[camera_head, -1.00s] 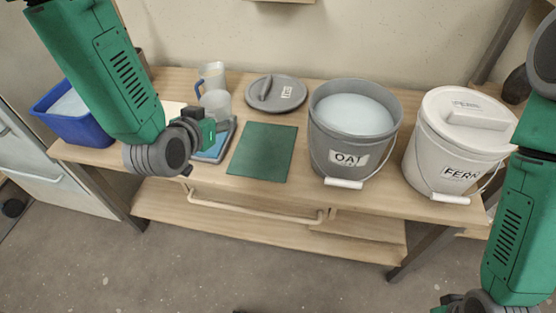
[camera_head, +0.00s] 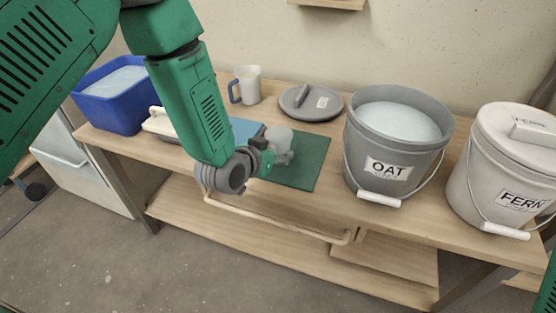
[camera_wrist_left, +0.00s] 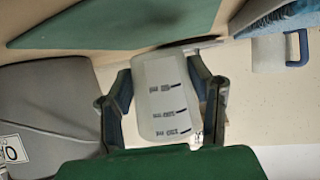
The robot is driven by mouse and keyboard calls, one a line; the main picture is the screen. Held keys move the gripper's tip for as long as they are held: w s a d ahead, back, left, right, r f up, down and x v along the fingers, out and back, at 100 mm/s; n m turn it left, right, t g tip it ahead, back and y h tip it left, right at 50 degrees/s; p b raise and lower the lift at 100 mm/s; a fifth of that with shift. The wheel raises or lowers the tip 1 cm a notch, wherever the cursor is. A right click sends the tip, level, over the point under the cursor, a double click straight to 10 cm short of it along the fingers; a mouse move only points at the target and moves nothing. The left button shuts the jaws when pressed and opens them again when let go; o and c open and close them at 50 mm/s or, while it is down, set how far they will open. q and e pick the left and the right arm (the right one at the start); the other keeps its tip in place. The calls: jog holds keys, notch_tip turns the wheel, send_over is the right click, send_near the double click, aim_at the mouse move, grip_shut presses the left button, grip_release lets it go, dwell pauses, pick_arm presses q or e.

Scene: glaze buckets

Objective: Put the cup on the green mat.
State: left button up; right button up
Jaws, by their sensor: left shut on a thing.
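The cup (camera_head: 280,138) is whitish and translucent, with dark measuring marks that show in the left wrist view (camera_wrist_left: 163,98). My left gripper (camera_head: 272,151) is shut on it, with one finger on each side in the left wrist view (camera_wrist_left: 165,88). The green mat (camera_head: 306,168) lies flat on the table, left of the grey bucket; it also shows in the left wrist view (camera_wrist_left: 120,25). In the head view the cup overlaps the mat's left part. I cannot tell whether it touches the mat. My right gripper is out of view.
A grey OAT bucket (camera_head: 388,160) and a white FERN bucket (camera_head: 480,185) stand right of the mat. A grey lid (camera_head: 325,108) lies behind it. A blue-handled jug (camera_head: 249,85), a blue-topped flat item (camera_head: 243,128) and a blue tub (camera_head: 108,112) are to the left.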

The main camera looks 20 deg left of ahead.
pick_arm(q)
jog(key=f, duration=0.1)
jog(key=a+f, duration=0.1)
jog(key=f, duration=0.1)
jog(key=shift+a+b, duration=0.1)
jog(key=shift+b, duration=0.2)
jog(key=shift+a+r, duration=0.1)
jog(key=shift+a, duration=0.05)
jog(key=o, duration=1.3)
jog(key=shift+d, duration=0.2)
jog(key=shift+c, duration=0.2)
jog(key=shift+d+r, duration=0.15)
jog(key=shift+d, duration=0.35)
jog(key=shift+s+a+r, duration=0.2)
jog(key=shift+s+a, duration=0.1)
jog(key=v, duration=0.1)
jog(key=p+v, duration=0.1)
jog(key=v, duration=0.3)
jog(key=shift+a+p, duration=0.35)
jog(key=shift+p, duration=0.05)
jog(key=d+p+v, duration=0.1)
jog(key=v, duration=0.5)
jog(key=shift+a, duration=0.25)
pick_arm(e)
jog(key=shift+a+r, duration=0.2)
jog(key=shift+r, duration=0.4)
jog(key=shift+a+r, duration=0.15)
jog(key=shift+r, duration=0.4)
